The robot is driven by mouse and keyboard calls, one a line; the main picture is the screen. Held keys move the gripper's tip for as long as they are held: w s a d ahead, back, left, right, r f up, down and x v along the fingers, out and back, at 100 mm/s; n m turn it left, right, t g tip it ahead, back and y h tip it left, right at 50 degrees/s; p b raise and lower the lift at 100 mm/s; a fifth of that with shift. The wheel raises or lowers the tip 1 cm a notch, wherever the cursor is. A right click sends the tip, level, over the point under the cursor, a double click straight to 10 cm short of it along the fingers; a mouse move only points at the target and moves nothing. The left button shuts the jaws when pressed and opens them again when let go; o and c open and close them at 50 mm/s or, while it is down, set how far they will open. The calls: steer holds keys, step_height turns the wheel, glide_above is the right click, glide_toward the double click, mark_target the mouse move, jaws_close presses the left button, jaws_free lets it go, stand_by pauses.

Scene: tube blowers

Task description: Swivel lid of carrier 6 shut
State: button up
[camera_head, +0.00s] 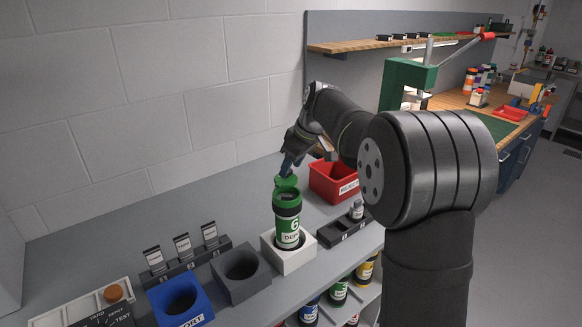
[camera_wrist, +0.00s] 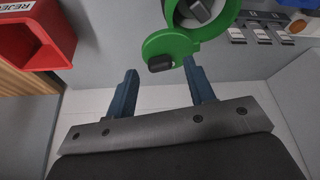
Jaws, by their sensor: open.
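Carrier 6 (camera_head: 288,228) is a green and black tube marked 6, standing upright in a white block (camera_head: 289,257). Its green lid (camera_head: 286,181) is swung aside. In the wrist view the lid (camera_wrist: 172,44) lies beside the open mouth, overlapping the green rim (camera_wrist: 228,20); a dark grey item (camera_wrist: 202,9) shows inside. A dark knob (camera_wrist: 160,63) sits at the lid's near edge. My gripper (camera_wrist: 161,72) is open and empty, its blue fingers spread to either side of the knob. In the head view my gripper (camera_head: 287,166) is just above and behind the lid.
A red bin (camera_head: 335,181) stands behind and right of the carrier. A dark rack (camera_head: 343,230) with a small bottle is to the right. A grey holder (camera_head: 240,276) and a blue holder (camera_head: 180,300) are to the left, with a card rack (camera_head: 183,262) behind them.

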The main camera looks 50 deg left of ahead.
steer(key=shift+s+a+f, duration=0.1)
steer(key=shift+a+f, duration=0.1)
steer(key=shift+f, duration=0.35)
steer(key=c, duration=1)
